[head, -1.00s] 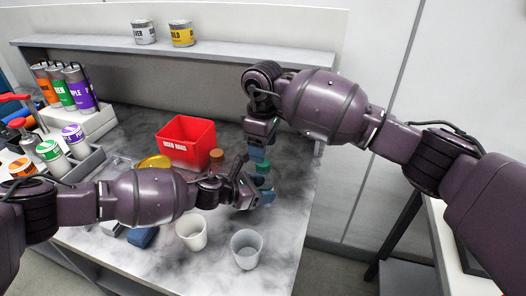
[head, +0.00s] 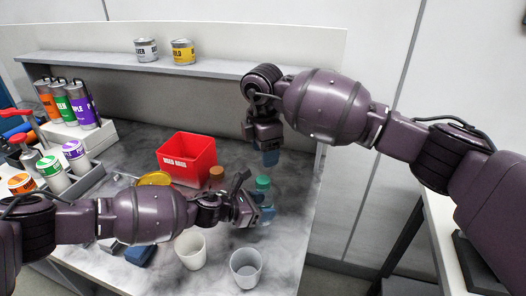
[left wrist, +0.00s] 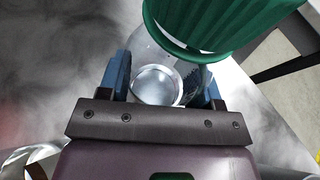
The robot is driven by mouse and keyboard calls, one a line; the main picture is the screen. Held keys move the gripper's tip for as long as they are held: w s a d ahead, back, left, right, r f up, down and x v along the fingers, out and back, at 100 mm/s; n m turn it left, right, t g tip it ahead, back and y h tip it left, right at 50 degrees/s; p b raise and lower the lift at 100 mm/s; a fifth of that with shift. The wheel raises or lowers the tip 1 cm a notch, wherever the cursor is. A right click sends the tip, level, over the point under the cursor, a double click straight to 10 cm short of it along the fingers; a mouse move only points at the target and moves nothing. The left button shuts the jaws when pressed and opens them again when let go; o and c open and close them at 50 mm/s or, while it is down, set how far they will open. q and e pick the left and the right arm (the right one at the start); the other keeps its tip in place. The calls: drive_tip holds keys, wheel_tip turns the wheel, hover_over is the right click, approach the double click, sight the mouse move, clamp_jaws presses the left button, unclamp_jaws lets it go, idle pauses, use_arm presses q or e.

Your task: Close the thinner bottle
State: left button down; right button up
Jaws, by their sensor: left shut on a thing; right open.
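The clear bottle with a green ribbed cap (head: 262,184) stands near the table's right side. My left gripper (head: 262,208) is shut on the clear bottle body from the left, below the cap. In the left wrist view the clear bottle (left wrist: 158,85) is between the blue fingers, and the green cap (left wrist: 215,20) fills the upper right; I cannot tell how tightly the cap sits. My right gripper (head: 270,158) is open and empty just above the cap, apart from it. An orange-brown cap (head: 216,171) shows behind my left wrist; what is under it is hidden.
A red used-rags bin (head: 187,158) stands behind my left arm, with a yellow round item (head: 154,179) beside it. Two empty cups, one white (head: 191,250) and one grey (head: 246,268), stand at the front. Cans (head: 183,52) sit on the shelf.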

drive_tip(key=n, duration=0.4)
drive_tip(key=shift+r, duration=0.15)
drive_tip(key=n, duration=0.4)
drive_tip(key=shift+n, duration=0.4)
drive_tip(key=n, duration=0.4)
drive_tip(key=shift+s, duration=0.1)
drive_tip(key=n, duration=0.4)
drive_tip(key=shift+s, duration=0.1)
drive_tip(key=n, duration=0.4)
drive_tip(key=shift+s+n, duration=0.1)
drive_tip(key=shift+n, duration=0.2)
drive_tip(key=n, duration=0.4)
drive_tip(key=shift+s+a, duration=0.1)
drive_tip(key=shift+a, duration=0.05)
drive_tip(key=n, duration=0.7)
